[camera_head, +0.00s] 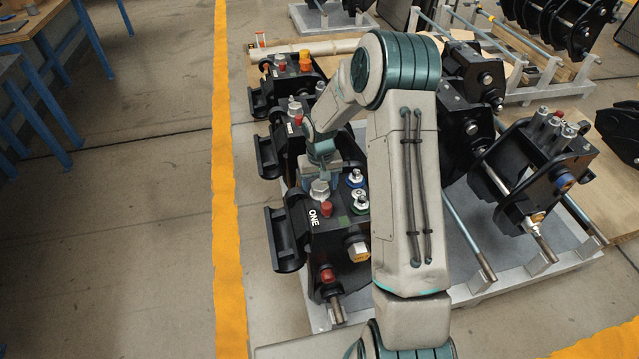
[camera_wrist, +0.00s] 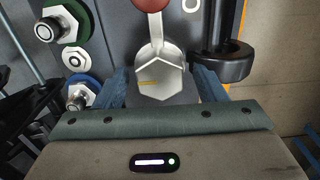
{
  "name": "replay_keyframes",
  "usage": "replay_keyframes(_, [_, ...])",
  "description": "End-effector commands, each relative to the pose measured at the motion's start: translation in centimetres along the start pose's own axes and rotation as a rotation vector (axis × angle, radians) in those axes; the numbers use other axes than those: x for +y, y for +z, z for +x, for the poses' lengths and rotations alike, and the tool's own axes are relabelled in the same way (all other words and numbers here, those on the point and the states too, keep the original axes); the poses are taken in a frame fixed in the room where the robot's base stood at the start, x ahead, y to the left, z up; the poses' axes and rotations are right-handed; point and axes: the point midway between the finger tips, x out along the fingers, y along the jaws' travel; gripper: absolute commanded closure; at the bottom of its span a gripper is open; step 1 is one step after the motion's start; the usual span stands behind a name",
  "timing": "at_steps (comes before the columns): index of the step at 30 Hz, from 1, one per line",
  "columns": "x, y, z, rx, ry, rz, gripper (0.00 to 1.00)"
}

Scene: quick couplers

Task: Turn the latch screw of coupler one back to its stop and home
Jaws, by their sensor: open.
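Coupler one (camera_head: 340,232) is the black coupler marked ONE at the front of the row in the head view. Its latch screw (camera_head: 320,190), a silver hex head, sits on its top behind a red cap (camera_head: 327,208). In the wrist view the hex head of the latch screw (camera_wrist: 160,82) fills the middle, with a short yellow mark on its face. My gripper (camera_wrist: 161,88) is open, one blue-grey finger on each side of the hex, with gaps showing. I cannot tell how far above the head the fingertips are. My arm hides part of the coupler in the head view.
A green-ringed fitting (camera_wrist: 65,25) and a blue-ringed fitting (camera_wrist: 82,94) stand left of the hex in the wrist view. A black round lug (camera_wrist: 222,62) lies close by the right finger. More couplers (camera_head: 292,75) stand behind.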

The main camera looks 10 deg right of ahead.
Motion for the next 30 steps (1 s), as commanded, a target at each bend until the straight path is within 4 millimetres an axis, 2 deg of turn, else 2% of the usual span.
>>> replay_keyframes(5, [0.00, 0.00, 0.02, 0.000, 0.000, 0.000, 0.36])
replay_keyframes(6, [0.00, 0.00, 0.02, 0.000, 0.000, 0.000, 0.38])
replay_keyframes(9, [0.00, 0.00, 0.01, 0.000, 0.000, 0.000, 0.66])
replay_keyframes(11, [0.01, 0.00, 0.01, 0.000, 0.000, 0.000, 0.80])
replay_keyframes(17, [0.01, -0.01, 0.06, 0.000, 0.000, -0.024, 0.80])
replay_keyframes(30, [-0.03, -0.03, 0.01, 0.001, 0.000, -0.309, 0.80])
